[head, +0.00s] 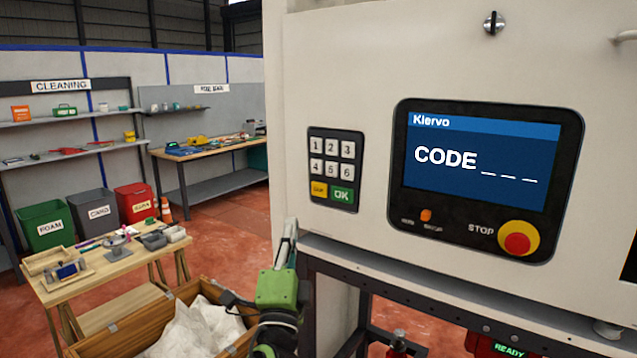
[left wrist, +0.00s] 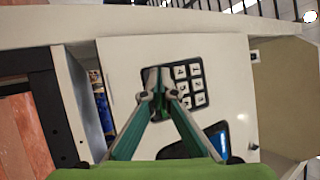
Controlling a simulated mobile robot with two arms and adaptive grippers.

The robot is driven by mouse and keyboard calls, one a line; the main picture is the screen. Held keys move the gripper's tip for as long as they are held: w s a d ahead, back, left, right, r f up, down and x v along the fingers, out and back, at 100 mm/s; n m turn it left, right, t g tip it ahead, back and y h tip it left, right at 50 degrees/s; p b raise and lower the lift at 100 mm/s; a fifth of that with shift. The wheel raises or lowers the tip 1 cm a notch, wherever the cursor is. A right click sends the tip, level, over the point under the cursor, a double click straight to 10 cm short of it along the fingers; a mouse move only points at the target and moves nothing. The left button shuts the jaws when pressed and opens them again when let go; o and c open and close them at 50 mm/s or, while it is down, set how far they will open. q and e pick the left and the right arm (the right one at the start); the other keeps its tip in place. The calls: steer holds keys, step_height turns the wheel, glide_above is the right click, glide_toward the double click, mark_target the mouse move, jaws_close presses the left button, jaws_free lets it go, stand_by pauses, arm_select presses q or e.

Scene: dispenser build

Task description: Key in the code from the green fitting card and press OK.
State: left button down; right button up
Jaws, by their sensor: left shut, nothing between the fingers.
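The keypad (head: 336,168) is on the white machine front, with keys 1 to 6, a yellow key (head: 319,189) and a green OK key (head: 342,195). The screen (head: 480,160) to its right reads "Kiervo" and "CODE" with three blank dashes. My left gripper (head: 291,226) is shut and empty, its fingers pointing up, below and left of the keypad in the head view. In the left wrist view its shut fingertips (left wrist: 158,80) overlap the edge of the keypad (left wrist: 190,86); contact cannot be told. I cannot make out a green fitting card. My right gripper is not in view.
A red stop button (head: 517,243) sits under the screen. A wooden crate (head: 105,346) with white wrapping stands below my left gripper. A wooden table (head: 75,285) with small parts stands left.

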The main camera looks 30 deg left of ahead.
mark_target(319, 189)
arm_select(q)
steer(key=shift+t+y, duration=0.3)
steer(key=shift+y, duration=0.5)
steer(key=r, duration=0.1)
steer(key=s+r, duration=0.1)
steer(key=r, duration=0.1)
steer(key=s+r, duration=0.1)
steer(key=shift+s+a+r, duration=0.15)
steer(key=shift+s+r, duration=0.1)
steer(key=shift+r, duration=0.15)
steer(key=shift+w, duration=0.15)
steer(key=shift+w+d+b, duration=0.2)
steer(key=shift+w+b, duration=0.35)
steer(key=shift+w, duration=1.6)
steer(key=shift+w+d+b, duration=0.15)
steer(key=shift+w+b, duration=0.4)
steer(key=shift+w, duration=1.6)
steer(key=shift+w, duration=0.1)
steer(key=shift+w, duration=0.3)
